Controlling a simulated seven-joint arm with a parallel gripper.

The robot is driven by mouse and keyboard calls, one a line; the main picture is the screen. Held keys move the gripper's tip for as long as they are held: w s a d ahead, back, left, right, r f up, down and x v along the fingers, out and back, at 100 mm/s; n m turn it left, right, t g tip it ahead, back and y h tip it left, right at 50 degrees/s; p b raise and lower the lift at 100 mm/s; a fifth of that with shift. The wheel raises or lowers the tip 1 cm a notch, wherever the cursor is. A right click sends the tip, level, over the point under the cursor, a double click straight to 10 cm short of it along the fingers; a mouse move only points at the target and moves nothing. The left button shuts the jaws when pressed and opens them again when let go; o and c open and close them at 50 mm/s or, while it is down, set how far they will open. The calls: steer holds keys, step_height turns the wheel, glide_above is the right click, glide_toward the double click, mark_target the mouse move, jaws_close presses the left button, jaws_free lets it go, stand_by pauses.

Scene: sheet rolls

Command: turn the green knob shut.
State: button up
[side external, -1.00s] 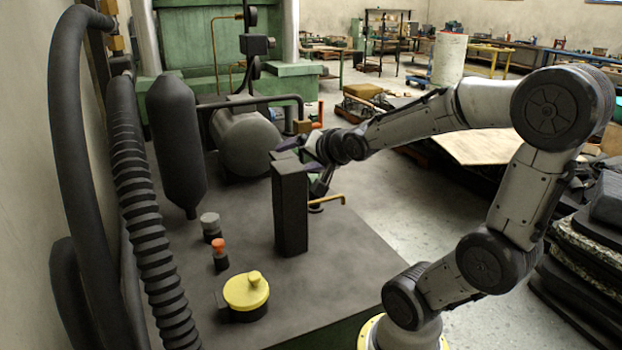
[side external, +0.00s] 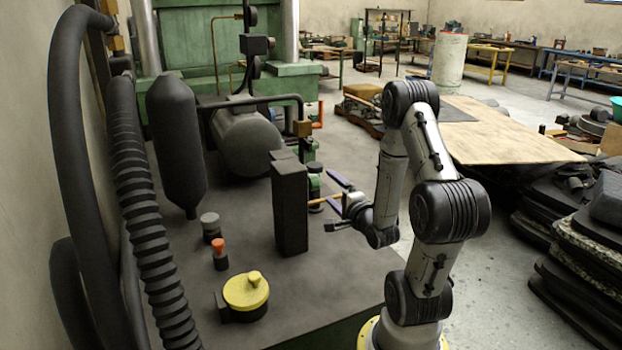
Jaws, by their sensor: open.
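A small dark-topped post with a green band (side external: 315,186) stands just right of the tall black box (side external: 290,208), which partly hides it. Another green part (side external: 307,147) shows behind it, below a brass block; I cannot tell for sure which one is the green knob. My gripper (side external: 329,200) is at the right edge of the bench, pointing left towards the banded post. Its fingers are spread wide, one above and one below in the picture. A thin brass rod (side external: 325,199) shows between them; I cannot tell whether anything touches.
A yellow-lidded pot (side external: 246,291), an orange knob (side external: 218,246) and a grey knob (side external: 210,221) stand on the left of the bench (side external: 330,285). The front right bench top is clear.

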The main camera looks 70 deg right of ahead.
mark_target(310, 183)
steer(key=f+x, duration=0.2)
steer(key=x, duration=1.2)
steer(key=shift+f, duration=0.2)
steer(key=c, duration=1.4)
steer(key=shift+o, duration=0.2)
